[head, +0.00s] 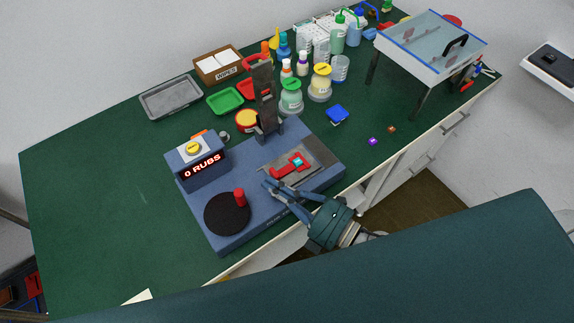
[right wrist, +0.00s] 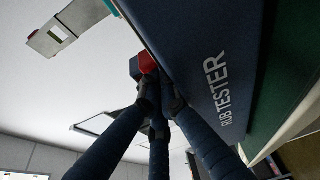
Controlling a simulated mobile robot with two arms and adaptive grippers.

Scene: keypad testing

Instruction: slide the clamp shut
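The rub tester is a blue machine (head: 255,215) on the green table. On its right part is a grey plate (head: 318,160) with a red clamp (head: 283,172) around a small teal piece (head: 298,162). My right gripper (head: 269,187) is over the front of the base, left of and below the clamp in the head view, apparently apart from it. In the right wrist view its fingers (right wrist: 157,95) converge, with nothing visible between them. A red part (right wrist: 147,62) shows just beyond the tips; I cannot tell which part. My left gripper is not in view.
A black turntable (head: 226,216) with a red knob (head: 240,197) is left of my gripper. A dark upright arm (head: 265,95) rises behind the clamp. The counter box (head: 203,168) reads 0 RUBS. Bottles and trays stand behind; the table's left part is clear.

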